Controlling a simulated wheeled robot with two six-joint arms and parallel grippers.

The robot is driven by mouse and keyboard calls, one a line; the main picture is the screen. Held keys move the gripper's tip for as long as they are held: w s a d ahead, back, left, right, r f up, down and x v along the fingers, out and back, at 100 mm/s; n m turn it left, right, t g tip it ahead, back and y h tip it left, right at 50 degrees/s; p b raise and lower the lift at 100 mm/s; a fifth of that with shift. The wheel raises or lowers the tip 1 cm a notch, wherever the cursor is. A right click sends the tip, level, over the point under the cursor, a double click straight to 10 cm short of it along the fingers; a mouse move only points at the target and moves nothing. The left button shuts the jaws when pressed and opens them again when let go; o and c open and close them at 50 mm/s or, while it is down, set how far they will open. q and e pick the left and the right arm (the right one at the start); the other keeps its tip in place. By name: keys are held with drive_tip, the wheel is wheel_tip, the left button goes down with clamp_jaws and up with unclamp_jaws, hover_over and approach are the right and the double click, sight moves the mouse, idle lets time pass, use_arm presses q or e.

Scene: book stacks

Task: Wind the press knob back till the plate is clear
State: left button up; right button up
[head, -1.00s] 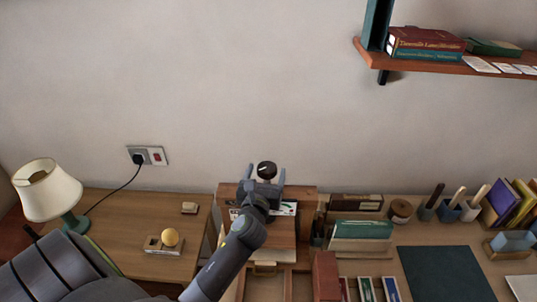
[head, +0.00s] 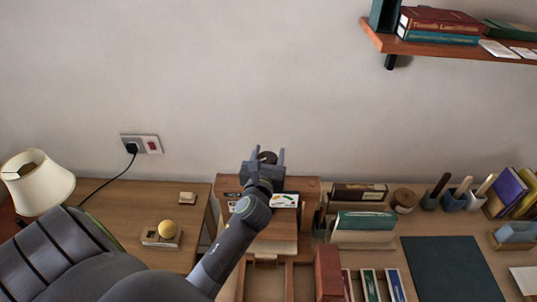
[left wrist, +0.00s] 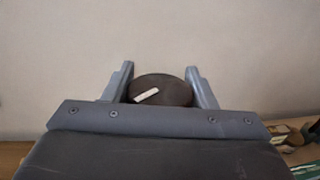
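The round dark knob (head: 267,157) is at the back of the desk, partly hidden by my left gripper (head: 268,155). In the left wrist view the knob (left wrist: 165,88) has a pale slanted mark on its face. My left gripper (left wrist: 160,80) has one finger on each side of the knob. In the head view small gaps show between fingers and knob, so the gripper looks open. Below it is a wooden press body (head: 305,186) with a printed card (head: 285,200) in front. The plate cannot be clearly made out behind my arm. My right gripper is not in view.
A shelf (head: 455,48) hangs at upper right.

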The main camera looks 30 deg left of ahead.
use_arm(q)
drive_tip(key=shift+c, duration=0.6)
drive_tip(key=shift+f+n+g+y, duration=0.1)
drive_tip(key=shift+n+g+y, duration=0.25)
drive_tip(key=shift+y, duration=0.25)
